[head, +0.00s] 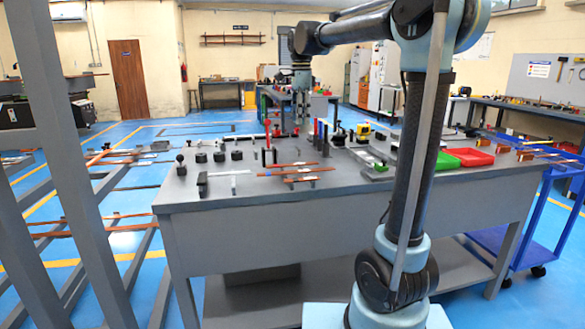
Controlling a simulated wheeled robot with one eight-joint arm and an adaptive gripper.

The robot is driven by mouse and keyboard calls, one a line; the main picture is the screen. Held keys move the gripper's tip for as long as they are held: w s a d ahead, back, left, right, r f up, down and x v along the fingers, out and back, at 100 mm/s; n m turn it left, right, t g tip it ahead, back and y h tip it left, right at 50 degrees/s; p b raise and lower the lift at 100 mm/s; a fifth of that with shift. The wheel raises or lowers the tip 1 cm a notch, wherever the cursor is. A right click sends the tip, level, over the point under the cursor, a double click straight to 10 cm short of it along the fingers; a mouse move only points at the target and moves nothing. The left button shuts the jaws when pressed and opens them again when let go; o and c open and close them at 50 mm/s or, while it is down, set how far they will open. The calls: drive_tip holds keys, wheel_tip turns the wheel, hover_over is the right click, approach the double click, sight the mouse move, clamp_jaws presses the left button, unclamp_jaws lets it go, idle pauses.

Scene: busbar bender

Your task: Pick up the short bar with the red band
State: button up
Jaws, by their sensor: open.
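Several copper-coloured bars (290,166) lie across small grey supports on the front middle of the grey workbench (330,210). They are small in the head view, and I cannot make out a red band on any one of them. My gripper (300,118) hangs pointing down beyond the bars, above the far part of the bench. It looks open, with nothing seen in it. Its fingertips are small and blend with the things behind.
Dark weights (201,157) stand on the bench at left. A green tray (447,161) and a red tray (469,157) sit at right, partly behind my arm. A blue cart (560,210) stands to the right. Grey posts (62,150) rise at left.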

sight(292, 165)
wheel_tip(292, 165, down, 16)
drive_tip(key=shift+s+r, duration=0.1)
idle(0.6)
clamp_jaws()
